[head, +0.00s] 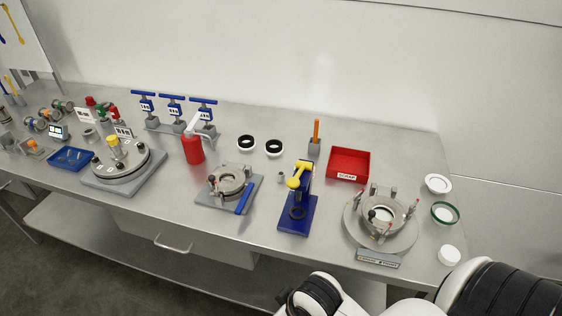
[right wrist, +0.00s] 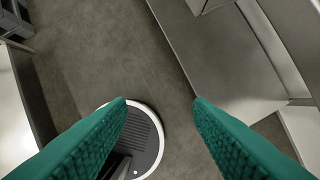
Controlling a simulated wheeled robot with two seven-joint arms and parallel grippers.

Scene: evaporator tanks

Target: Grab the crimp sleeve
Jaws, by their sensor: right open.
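A small grey cylindrical piece (head: 281,177) stands on the bench just left of the blue press with a yellow lever (head: 299,177). It may be the crimp sleeve, but it is too small to tell for sure. My right gripper (right wrist: 160,101) shows in the right wrist view with its two green fingers wide apart and nothing between them. It points down over the floor, away from the bench top. My left gripper is not in view.
A clamp fixture with a blue handle (head: 244,199) is left of the press. A red scrap bin (head: 349,164) and a round flanged fixture (head: 351,232) are to its right. An orange rod stands in a grey holder (head: 314,146) behind. The bench's front edge is mostly clear.

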